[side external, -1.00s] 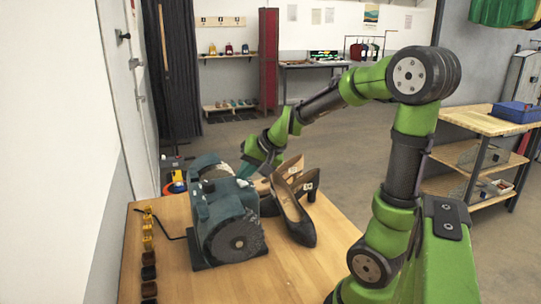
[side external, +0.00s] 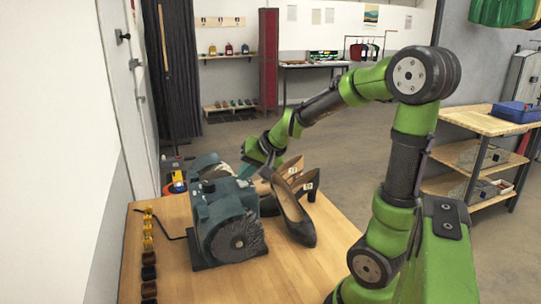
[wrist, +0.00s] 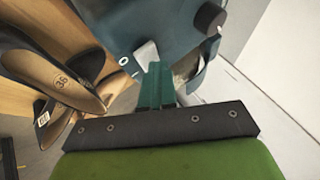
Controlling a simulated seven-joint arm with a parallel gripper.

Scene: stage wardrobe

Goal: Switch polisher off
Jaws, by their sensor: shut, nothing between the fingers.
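The polisher (side external: 222,208) is a dark teal machine on the wooden table, with a round brush wheel (side external: 236,240) at its near end. In the wrist view its teal housing (wrist: 165,22) fills the top. A pale grey switch (wrist: 146,54) sits on the housing, with a white ring mark beside it. My gripper (wrist: 157,70) is shut and empty, its teal fingers together at the switch's lower edge. I cannot tell whether they touch it. In the side view my gripper (side external: 246,172) is behind the polisher, its tips partly hidden.
Black and tan heeled shoes (side external: 293,213) stand close to the right of the polisher and also show at left in the wrist view (wrist: 62,75). Small yellow and dark items (side external: 148,245) line the table's left edge. A dark cord runs left of the polisher. The front table is clear.

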